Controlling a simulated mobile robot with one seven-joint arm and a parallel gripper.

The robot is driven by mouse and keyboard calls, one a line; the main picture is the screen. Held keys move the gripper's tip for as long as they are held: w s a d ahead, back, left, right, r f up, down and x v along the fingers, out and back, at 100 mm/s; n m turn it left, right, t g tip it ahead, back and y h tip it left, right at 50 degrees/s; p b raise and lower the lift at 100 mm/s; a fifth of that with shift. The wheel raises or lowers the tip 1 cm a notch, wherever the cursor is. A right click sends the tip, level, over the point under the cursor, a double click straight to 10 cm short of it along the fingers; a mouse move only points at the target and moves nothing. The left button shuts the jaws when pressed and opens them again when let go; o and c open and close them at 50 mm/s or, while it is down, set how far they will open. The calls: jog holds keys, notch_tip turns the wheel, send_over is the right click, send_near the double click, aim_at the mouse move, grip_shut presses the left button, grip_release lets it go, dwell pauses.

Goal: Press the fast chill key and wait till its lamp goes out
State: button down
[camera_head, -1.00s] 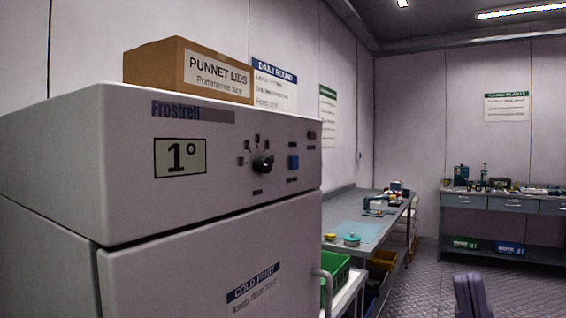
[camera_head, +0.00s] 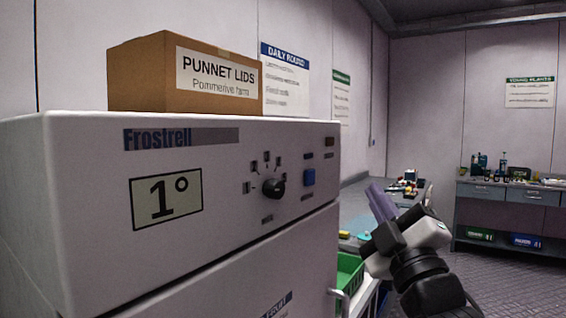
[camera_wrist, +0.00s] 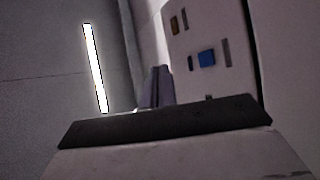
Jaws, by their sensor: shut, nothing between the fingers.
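The white Frostrell chiller (camera_head: 230,235) stands at the left, its display (camera_head: 166,199) reading 1°. On its panel a blue key (camera_head: 309,178) sits right of a black dial (camera_head: 273,188). Small print there is unreadable. A small dark brown rectangle (camera_head: 329,142), perhaps the lamp, is above the key and looks unlit. In the wrist view the blue key (camera_wrist: 207,58) shows right of my gripper (camera_wrist: 160,70). My gripper (camera_head: 378,203) is shut and empty, pointing up and left, to the right of the panel and apart from the key.
A cardboard box of punnet lids (camera_head: 183,77) stands on the chiller. A green crate (camera_head: 350,272) and a grey bench (camera_head: 355,202) with items are beyond the chiller's right side. Another bench (camera_head: 510,195) stands at the far right. Open floor (camera_head: 505,280) lies between.

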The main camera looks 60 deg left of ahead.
aim_at(310, 178)
jog(key=n+g, duration=0.1)
jog(key=w+a+r+n+g+h+p, duration=0.1)
jog(key=shift+w+n+h, duration=0.25)
jog(key=shift+n+h, duration=0.05)
jog(key=shift+n, duration=0.1)
jog(key=shift+a, duration=0.15)
jog(key=s+a+p, duration=0.1)
jog(key=s+a, duration=0.3)
jog(key=a, duration=0.3)
jog(key=shift+s+a, duration=0.15)
jog(key=shift+a, duration=0.1)
dwell(2.0)
jog(key=shift+s+a, duration=0.2)
jog(key=shift+a, duration=0.15)
